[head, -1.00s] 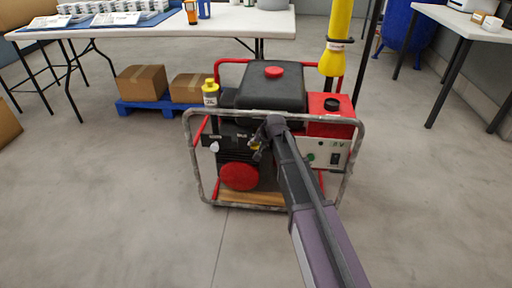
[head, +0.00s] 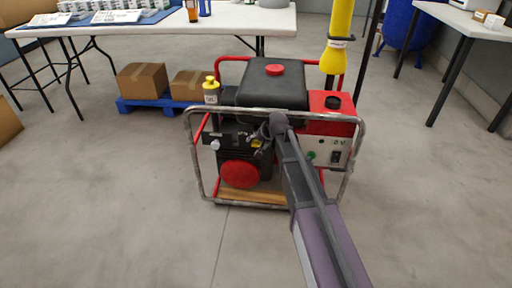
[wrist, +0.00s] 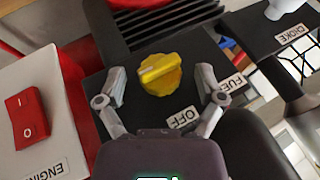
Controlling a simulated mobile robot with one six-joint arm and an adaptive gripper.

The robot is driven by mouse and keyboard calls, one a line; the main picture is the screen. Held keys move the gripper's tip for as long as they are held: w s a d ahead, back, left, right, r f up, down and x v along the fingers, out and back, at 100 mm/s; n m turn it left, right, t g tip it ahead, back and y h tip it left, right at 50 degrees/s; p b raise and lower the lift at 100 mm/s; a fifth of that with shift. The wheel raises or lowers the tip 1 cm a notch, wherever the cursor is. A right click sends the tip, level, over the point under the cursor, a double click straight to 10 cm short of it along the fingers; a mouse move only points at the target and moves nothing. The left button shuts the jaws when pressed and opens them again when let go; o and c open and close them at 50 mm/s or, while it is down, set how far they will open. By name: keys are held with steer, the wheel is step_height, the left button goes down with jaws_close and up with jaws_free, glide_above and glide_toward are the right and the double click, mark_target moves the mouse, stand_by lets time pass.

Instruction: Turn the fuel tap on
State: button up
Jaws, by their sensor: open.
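The fuel tap is a yellow knob (wrist: 160,75) on a dark panel, between labels reading OFF (wrist: 183,118) and FUEL (wrist: 234,85) in the wrist view. A raised grip bar crosses its face, slightly tilted. My gripper (wrist: 161,82) is open, one finger on each side of the knob, with gaps showing. In the head view my gripper (head: 258,134) is at the front of the generator (head: 270,95), inside its tube frame. A bit of yellow (head: 256,143) shows beside it there; my arm hides part of the panel.
A red engine switch (wrist: 27,117) is left of the knob in the wrist view, and a choke label (wrist: 292,34) is at upper right. The metal frame (head: 190,150) surrounds the generator. Floor in front is clear.

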steer(key=shift+a+r+h+p, duration=0.1)
steer(key=shift+h+p, duration=0.3)
steer(key=shift+h, duration=0.2)
steer(key=shift+a+n+h+p, duration=0.2)
steer(key=shift+n+h+p, duration=0.35)
steer(key=shift+h, duration=1.35)
steer(key=shift+p+v, duration=0.8)
steer(key=shift+v, duration=0.05)
steer(key=s, duration=1.1)
steer(key=shift+s+f+b, duration=0.3)
steer(key=shift+s, duration=0.1)
steer(key=s+d+r+g+p, duration=0.25)
steer(key=s+d, duration=0.25)
steer(key=d, duration=0.3)
steer(key=s+d+r+g+p, duration=0.1)
steer(key=s+d+r+p, duration=0.25)
steer(key=d, duration=0.45)
steer(key=s+d+r+g+p, duration=0.1)
steer(key=s+d+r+p, duration=0.15)
steer(key=s+d, duration=0.4)
step_height(320, 180, up, 36)
steer(key=w+d+p, duration=0.1)
steer(key=p, duration=3.6)
steer(key=shift+d+r+p, duration=0.15)
steer(key=shift+d+p, duration=0.15)
steer(key=shift+p, duration=0.05)
